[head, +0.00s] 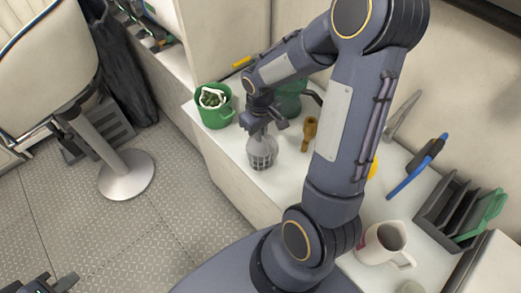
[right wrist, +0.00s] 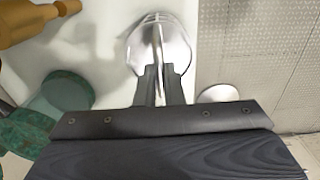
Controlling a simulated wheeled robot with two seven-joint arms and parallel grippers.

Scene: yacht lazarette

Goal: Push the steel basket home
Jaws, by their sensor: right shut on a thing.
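The steel basket (head: 262,153) stands on the white counter, round and greyish with a slotted or mesh lower part. My right gripper (head: 264,123) is above it, pointing down, and is shut on its upper part. In the right wrist view the fingers (right wrist: 160,82) pinch a thin upright piece of the shiny steel basket (right wrist: 177,50). The gripper hides part of the basket's top in the head view. My left gripper (head: 42,286) shows only in part at the bottom left corner, away from the counter; its jaw opening is unclear.
A green pot (head: 215,112) stands left of the basket, and an amber bottle-like thing (head: 310,132) to its right. A green rounded vessel (head: 290,100) is behind. A white mug (head: 381,243) and dark rack (head: 450,210) stand further right. The counter's front edge is close to the basket.

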